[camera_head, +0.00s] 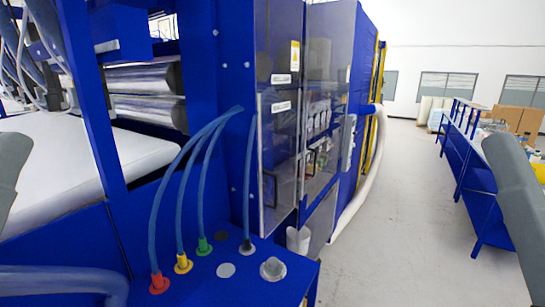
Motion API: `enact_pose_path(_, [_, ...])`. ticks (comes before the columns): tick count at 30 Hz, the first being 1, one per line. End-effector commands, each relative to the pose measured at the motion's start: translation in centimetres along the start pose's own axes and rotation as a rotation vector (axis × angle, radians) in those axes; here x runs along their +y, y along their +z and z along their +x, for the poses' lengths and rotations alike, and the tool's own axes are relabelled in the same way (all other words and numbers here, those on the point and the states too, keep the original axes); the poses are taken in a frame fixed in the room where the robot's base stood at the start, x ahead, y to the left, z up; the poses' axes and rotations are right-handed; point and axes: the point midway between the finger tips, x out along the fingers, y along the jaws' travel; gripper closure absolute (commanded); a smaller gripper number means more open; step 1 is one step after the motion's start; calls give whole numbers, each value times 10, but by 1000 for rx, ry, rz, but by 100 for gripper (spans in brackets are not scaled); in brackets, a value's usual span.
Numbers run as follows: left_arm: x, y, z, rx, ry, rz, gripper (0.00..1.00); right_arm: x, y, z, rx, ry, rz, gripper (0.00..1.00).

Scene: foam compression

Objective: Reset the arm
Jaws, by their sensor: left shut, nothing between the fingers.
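A grey rounded part of my left arm (10,165) shows at the left edge, in front of the white sheet surface. My left gripper is shut and empty, though its fingertips cannot be made out clearly. A grey link of my right arm (522,205) slants down along the right edge. My right gripper is not in view.
A blue machine (226,130) with clear doors (327,85) fills the middle. Blue hoses run to red (159,283), yellow (183,264) and green (204,246) fittings. A blue rack (466,185) stands at right. The grey floor (400,215) between is clear.

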Motion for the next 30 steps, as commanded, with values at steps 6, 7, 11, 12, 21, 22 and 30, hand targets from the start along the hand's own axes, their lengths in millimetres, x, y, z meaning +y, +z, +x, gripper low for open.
enact_pose_path(6, [0,-92,100,0,0,1,100,0,-92,100,0,0,0,34])
enact_pose_path(7, [0,-101,110,0,0,1,100,0,-101,110,0,0,0,34])
enact_pose_path(11, [0,-132,143,-1,0,1,100,0,-132,143,0,0,0,34])
enact_pose_path(12, [0,-137,150,-1,0,1,100,1,-138,150,0,0,0,34])
enact_pose_path(21, [0,-143,155,-1,1,1,100,1,-143,156,-1,0,0,34])
enact_pose_path(22, [0,-141,154,-1,1,1,100,1,-141,154,-1,0,0,34])
enact_pose_path(30, [0,-85,92,-1,1,1,100,0,-85,93,-1,0,0,34])
